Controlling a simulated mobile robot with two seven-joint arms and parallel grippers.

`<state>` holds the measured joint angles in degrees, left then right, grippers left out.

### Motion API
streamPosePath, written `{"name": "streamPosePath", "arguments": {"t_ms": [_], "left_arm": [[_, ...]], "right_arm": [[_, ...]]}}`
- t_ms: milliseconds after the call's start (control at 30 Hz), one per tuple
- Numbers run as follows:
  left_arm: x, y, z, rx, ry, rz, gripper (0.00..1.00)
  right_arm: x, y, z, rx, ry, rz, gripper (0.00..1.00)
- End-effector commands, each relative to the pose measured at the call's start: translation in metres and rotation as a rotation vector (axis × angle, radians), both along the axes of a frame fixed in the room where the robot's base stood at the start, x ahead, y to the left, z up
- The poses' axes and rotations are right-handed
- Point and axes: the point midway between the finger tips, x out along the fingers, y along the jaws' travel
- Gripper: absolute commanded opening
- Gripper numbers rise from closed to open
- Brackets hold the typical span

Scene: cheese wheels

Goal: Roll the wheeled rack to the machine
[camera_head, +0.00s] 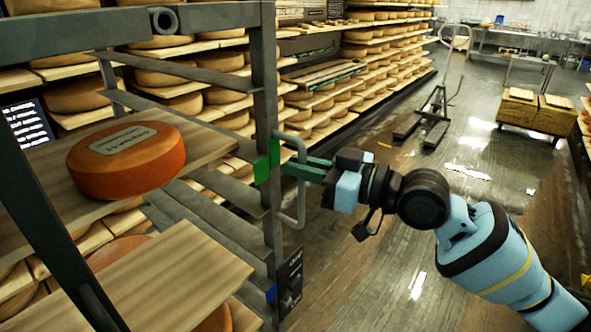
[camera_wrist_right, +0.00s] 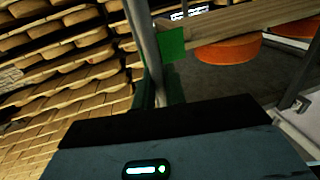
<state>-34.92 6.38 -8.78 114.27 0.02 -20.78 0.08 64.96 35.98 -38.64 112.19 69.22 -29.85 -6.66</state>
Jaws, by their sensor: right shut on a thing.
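The wheeled rack (camera_head: 265,110) is a dark grey metal frame close on the left in the head view, with wooden boards on its rungs. An orange cheese wheel (camera_head: 127,160) with a label lies on one board. My right gripper (camera_head: 290,169) is shut on the looped metal handle (camera_head: 300,205) on the rack's right side. In the right wrist view the handle bar (camera_wrist_right: 145,45) runs up between the green fingers, and an orange wheel (camera_wrist_right: 228,50) shows under a board. The rack's wheels are out of view. My left gripper is not in view. I cannot tell which thing is the machine.
Shelves (camera_head: 370,75) full of cheese wheels run along the left wall behind the rack. A pallet jack (camera_head: 430,118) stands in the aisle, and a wooden crate cart (camera_head: 537,110) is at the right. The wet-looking floor (camera_head: 400,260) between is clear.

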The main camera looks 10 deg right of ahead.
Motion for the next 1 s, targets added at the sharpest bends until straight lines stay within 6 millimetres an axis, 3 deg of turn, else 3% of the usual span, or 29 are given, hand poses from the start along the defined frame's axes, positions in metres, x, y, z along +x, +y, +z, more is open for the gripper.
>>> {"name": "streamPosePath", "arguments": {"t_ms": [533,567,700,1000], "left_arm": [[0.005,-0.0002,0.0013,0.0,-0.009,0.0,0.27],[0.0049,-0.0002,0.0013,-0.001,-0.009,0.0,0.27],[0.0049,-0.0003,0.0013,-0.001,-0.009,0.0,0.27],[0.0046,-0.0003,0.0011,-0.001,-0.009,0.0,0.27]], "right_arm": [[0.0,0.0002,0.0047,0.008,-0.009,0.0,0.0],[-0.0003,0.0005,0.0046,0.008,-0.009,0.001,0.14],[-0.0006,0.0009,0.0039,0.007,-0.007,0.002,0.29],[0.0001,0.0002,0.0025,0.005,-0.005,0.0,0.29]]}}
